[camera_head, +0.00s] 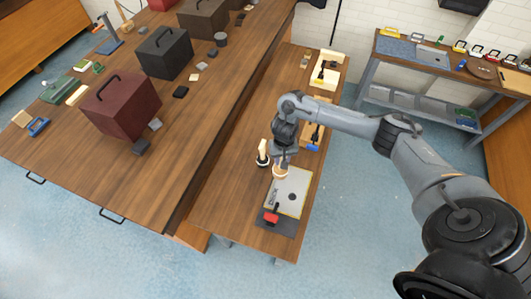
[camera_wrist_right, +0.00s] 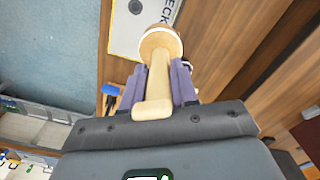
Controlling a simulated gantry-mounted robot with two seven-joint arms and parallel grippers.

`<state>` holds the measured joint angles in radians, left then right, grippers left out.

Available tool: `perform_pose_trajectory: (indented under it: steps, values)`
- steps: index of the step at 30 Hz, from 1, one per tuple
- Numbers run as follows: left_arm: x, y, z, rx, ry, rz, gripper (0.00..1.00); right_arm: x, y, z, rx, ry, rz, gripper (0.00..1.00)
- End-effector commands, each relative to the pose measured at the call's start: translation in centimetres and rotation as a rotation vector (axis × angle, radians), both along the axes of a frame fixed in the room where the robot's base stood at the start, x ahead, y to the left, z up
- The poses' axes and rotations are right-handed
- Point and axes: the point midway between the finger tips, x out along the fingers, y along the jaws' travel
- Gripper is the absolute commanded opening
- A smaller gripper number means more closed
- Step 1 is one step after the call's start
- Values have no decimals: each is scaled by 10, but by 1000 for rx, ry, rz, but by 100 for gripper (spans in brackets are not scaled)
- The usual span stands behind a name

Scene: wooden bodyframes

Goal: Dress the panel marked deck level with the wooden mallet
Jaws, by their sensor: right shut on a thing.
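The wooden mallet (camera_wrist_right: 152,95) is pale, with a round head. In the wrist view, my right gripper (camera_wrist_right: 157,80) is shut on its handle between purple fingers, with the head pointing away toward the panel. In the head view my right gripper (camera_head: 282,160) is over the far end of the panel, the mallet head (camera_head: 280,173) below it. The panel marked deck (camera_head: 292,190) is a light grey plate with a dark round spot, lying on the narrow bench; its lettering (camera_wrist_right: 172,12) shows in the wrist view. Contact between head and panel cannot be told. My left gripper is out of view.
A red clamp (camera_head: 271,217) sits at the panel's near end. A pale-handled tool (camera_head: 263,150) stands close left of the gripper. A blue-handled tool (camera_head: 313,148) lies behind. The large table (camera_head: 75,150) at left carries maroon and black boxes.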

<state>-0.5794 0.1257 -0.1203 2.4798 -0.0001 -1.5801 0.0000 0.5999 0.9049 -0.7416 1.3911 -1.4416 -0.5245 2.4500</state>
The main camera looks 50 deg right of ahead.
Motion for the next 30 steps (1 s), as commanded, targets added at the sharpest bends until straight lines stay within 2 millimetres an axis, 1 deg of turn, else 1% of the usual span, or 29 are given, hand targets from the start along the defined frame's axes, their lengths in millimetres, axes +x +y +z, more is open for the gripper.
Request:
perform_pose_trajectory:
  steps: [1,2,3,6,9,12,15,20,30]
  values:
    - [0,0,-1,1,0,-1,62,-11,-4,-8,2,5,-8,0]
    - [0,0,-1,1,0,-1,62,-15,-7,-11,0,5,-13,0]
    - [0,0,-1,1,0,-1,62,-26,-13,-18,-3,6,-19,0]
    - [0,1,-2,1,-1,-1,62,-44,-18,-31,-2,4,-27,0]
    - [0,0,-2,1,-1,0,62,-59,-20,-40,-1,2,-28,0]
    - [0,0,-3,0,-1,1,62,-68,-21,-47,1,1,-29,0]
    - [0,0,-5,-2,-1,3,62,-73,-21,-52,1,-2,-29,0]
    - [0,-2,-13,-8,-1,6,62,-75,-20,-60,2,-3,-29,0]
    - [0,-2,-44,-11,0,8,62,-75,-21,-79,0,-3,-29,0]
